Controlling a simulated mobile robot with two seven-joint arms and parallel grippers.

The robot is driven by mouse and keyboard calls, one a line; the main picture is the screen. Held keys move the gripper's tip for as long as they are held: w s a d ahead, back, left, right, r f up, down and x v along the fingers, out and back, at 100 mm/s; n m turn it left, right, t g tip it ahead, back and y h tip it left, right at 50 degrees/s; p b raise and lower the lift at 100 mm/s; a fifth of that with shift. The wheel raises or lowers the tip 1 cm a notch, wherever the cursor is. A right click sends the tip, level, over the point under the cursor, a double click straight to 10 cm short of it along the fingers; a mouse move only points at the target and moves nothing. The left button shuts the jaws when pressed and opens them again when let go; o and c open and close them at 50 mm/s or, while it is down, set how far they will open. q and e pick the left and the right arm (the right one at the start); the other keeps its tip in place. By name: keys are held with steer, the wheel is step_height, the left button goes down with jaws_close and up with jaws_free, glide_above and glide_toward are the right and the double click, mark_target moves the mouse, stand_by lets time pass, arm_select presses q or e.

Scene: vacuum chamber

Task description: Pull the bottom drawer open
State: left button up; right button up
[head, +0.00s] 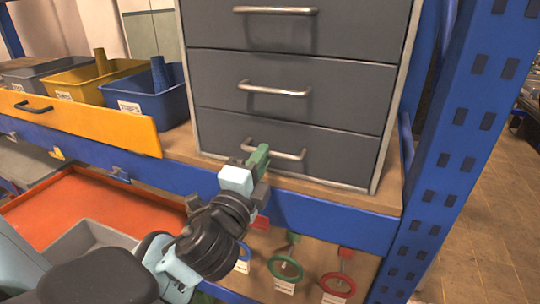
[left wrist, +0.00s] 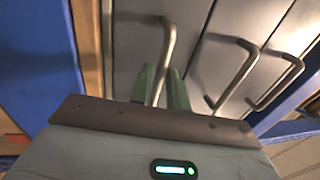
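The grey cabinet has three drawers in view. The bottom drawer (head: 340,151) looks flush with the cabinet front. Its metal bar handle (head: 290,155) also shows in the left wrist view (left wrist: 168,45). My left gripper (head: 262,153) is at the left part of this handle. In the left wrist view its two green fingers (left wrist: 161,85) stand close on either side of the bar, with little gap, and look shut on it. The fingers hide part of the handle. My right gripper is in neither view.
The middle drawer handle (head: 273,89) and upper drawer handle (head: 275,10) are above. A blue rack post (head: 455,150) stands right of the cabinet. Yellow (head: 75,82) and blue bins (head: 150,103) stand left. Coloured rings (head: 285,269) hang below the blue shelf beam (head: 330,220).

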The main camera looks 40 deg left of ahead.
arm_select(q)
steer(key=x, duration=0.2)
steer(key=shift+w+r+p, duration=0.1)
steer(key=shift+w+p, duration=0.2)
steer(key=shift+c, duration=0.2)
jaws_close()
